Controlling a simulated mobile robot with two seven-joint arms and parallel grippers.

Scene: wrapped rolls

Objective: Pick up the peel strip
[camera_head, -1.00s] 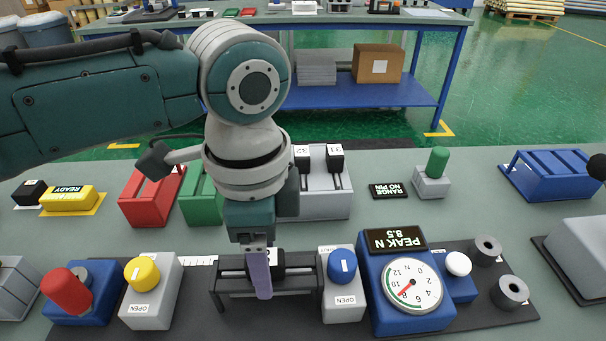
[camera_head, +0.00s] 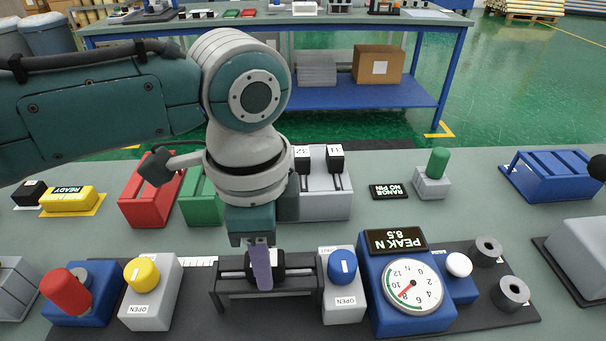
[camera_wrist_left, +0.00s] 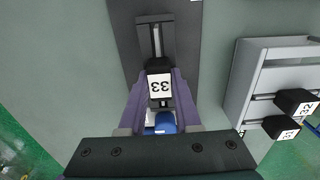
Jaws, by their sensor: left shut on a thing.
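A black block marked 33 (camera_wrist_left: 160,84) sits in the dark slotted fixture (camera_head: 222,303) at the front middle of the bench. My left gripper (camera_head: 262,284) reaches down to it from above. In the left wrist view its purple fingers (camera_wrist_left: 159,100) lie on both sides of the block, shut on it. In the head view the near finger covers part of the block (camera_head: 280,262). No separate loose strip can be made out. My right gripper is not in view.
A yellow-button box (camera_head: 150,300) stands left of the fixture, a blue-button box (camera_head: 343,295) close on its right. The blue gauge unit (camera_head: 375,275) reads PEAK N 8.5. Behind, a grey rack (camera_head: 325,200) holds blocks marked 31 and 32.

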